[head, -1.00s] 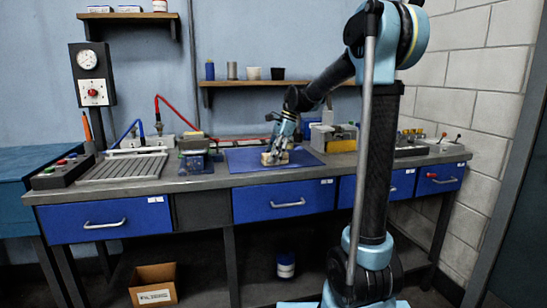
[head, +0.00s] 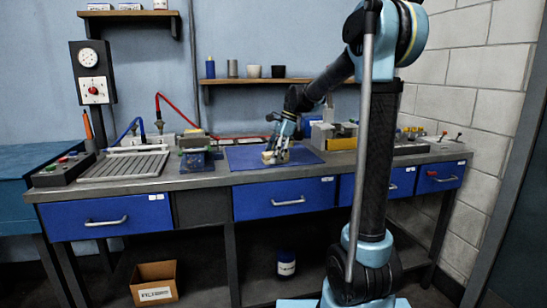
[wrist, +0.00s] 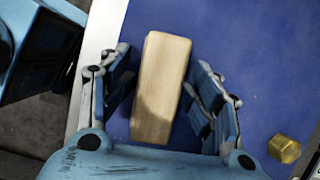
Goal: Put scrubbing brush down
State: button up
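The scrubbing brush (wrist: 162,85), seen from above as a pale wooden block, lies on the blue mat (wrist: 250,60) on the workbench. In the head view the brush (head: 268,157) is small and partly covered by my gripper (head: 283,150). In the wrist view my gripper (wrist: 168,95) has one finger on each side of the brush, with narrow gaps showing between the fingers and the wood. It looks open around the brush. The bristles are not visible.
A small brass-coloured cube (wrist: 284,149) lies on the mat, right of my gripper. A blue vise-like device (head: 196,160) stands left of the mat (head: 240,160). A grey and yellow box (head: 333,136) stands to the right. Bare mat remains around the brush.

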jog(key=shift+r, duration=0.1)
jog(key=shift+r, duration=0.25)
jog(key=a+v, duration=0.1)
jog(key=v, duration=1.6)
jog(key=shift+d+r, duration=0.15)
jog(key=shift+r, duration=0.3)
jog(key=s+d+f+n+t+h, duration=0.1)
jog(key=s+d+f+n, duration=0.3)
jog(key=s+f, duration=0.7)
jog(key=s+d+f+n+t+h, duration=0.1)
jog(key=s+d+f+n, duration=0.4)
jog(key=s+f, duration=0.6)
jog(key=s+d+f+n+t+h, duration=0.1)
jog(key=s+d+f+n, duration=0.4)
jog(key=s+f, duration=0.7)
jog(key=shift+d+f+t+h, duration=0.2)
jog(key=shift+d+t+h, duration=0.3)
jog(key=shift+d, duration=0.65)
jog(key=shift+w, duration=0.1)
